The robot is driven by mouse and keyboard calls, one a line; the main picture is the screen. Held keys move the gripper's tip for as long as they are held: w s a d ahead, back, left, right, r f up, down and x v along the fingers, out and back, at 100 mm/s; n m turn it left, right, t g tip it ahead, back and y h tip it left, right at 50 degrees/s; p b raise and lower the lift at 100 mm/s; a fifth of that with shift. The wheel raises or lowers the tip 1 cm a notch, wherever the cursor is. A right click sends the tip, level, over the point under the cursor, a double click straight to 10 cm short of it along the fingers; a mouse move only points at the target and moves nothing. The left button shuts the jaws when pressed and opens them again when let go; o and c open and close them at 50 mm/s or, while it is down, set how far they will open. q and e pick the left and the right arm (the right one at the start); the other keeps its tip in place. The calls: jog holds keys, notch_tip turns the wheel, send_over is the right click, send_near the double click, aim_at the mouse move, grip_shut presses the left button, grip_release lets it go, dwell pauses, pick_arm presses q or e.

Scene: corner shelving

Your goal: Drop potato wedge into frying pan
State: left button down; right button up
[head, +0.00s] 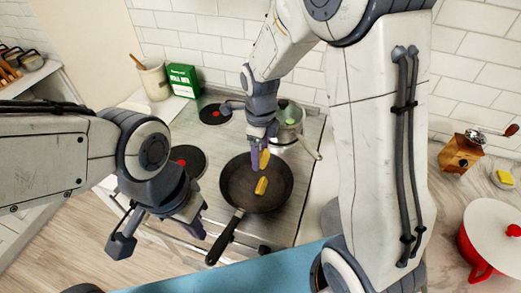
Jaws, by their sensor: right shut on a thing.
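A black frying pan (236,190) sits on the stove, its handle pointing toward the lower left. One yellow potato wedge (262,186) lies in the pan. My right gripper (263,150) points down over the far side of the pan and is shut on another yellow potato wedge (265,159). The fingers partly hide this wedge, and its exact height above the pan is hard to tell. My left gripper (158,236) is open and empty, left of the pan handle and apart from it.
A green box (184,81) and a utensil crock (154,80) stand by the wall. A red pot (481,250) and a wooden grinder (460,153) are on the right counter.

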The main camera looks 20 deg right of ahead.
aim_at(261, 156)
jog(key=shift+f, duration=0.7)
pick_arm(q)
jog(key=shift+f, duration=0.55)
pick_arm(e)
jog(key=shift+r, duration=0.1)
jog(key=o, duration=1.2)
jog(key=shift+o, duration=0.2)
jog(key=shift+r, duration=0.1)
pick_arm(q)
jog(key=shift+f+b, duration=0.7)
jog(key=shift+b, duration=0.2)
pick_arm(e)
notch_tip(261, 156, up, 10)
jog(key=shift+r, duration=0.15)
